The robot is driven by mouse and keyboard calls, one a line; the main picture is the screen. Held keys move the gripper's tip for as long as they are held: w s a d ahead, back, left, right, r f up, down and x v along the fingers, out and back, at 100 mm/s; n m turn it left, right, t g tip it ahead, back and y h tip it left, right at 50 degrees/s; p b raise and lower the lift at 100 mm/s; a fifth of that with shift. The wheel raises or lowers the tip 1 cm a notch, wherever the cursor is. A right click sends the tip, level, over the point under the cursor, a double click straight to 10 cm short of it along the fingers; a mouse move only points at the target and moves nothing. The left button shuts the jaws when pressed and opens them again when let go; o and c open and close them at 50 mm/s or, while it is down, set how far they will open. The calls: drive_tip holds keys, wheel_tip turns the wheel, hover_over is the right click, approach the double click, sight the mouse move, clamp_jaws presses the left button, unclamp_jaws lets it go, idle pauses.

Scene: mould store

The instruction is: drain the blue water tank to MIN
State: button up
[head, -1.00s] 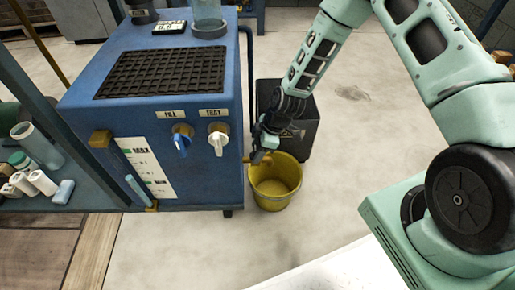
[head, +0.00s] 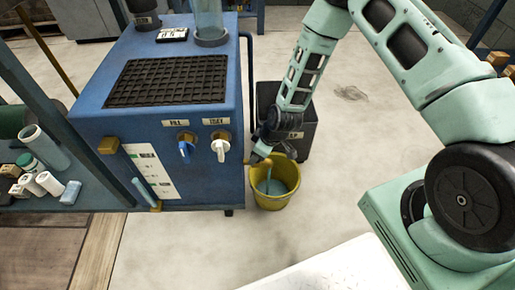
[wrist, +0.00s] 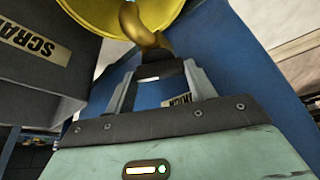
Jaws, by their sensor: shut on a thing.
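The blue water tank (head: 180,125) stands left of centre in the head view. Its slanted sight tube (head: 142,190) shows light blue in the lower part, beside a white level card (head: 150,168); the MIN mark is too small to read. My gripper (head: 258,158) is at the tank's lower right side, shut on the drain tap, whose handle is mostly hidden by the fingers. In the wrist view the gripper (wrist: 160,72) closes just below the brass spout (wrist: 143,28). A yellow bucket (head: 275,198) stands under the spout, with blue-grey water running into it.
The FILL tap (head: 185,150) has a blue lever and the TEST tap (head: 220,148) a white one, both on the tank front. A dark scrap bin (head: 298,135) stands behind the bucket. Shelves with bottles (head: 45,165) are at left. Floor right of the bucket is clear.

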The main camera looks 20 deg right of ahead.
drive_tip(key=shift+m+p, duration=0.35)
drive_tip(key=shift+m, duration=0.15)
drive_tip(key=o, duration=1)
drive_tip(key=p+v, duration=0.2)
drive_tip(key=v, duration=0.3)
drive_tip(key=p+v, duration=0.1)
drive_tip(key=v, duration=0.5)
drive_tip(key=p+v, duration=0.2)
drive_tip(key=v, duration=0.4)
drive_tip(key=shift+s+a+r+p, duration=0.2)
drive_tip(key=shift+s+a+p, duration=0.05)
drive_tip(key=shift+s+p, duration=0.15)
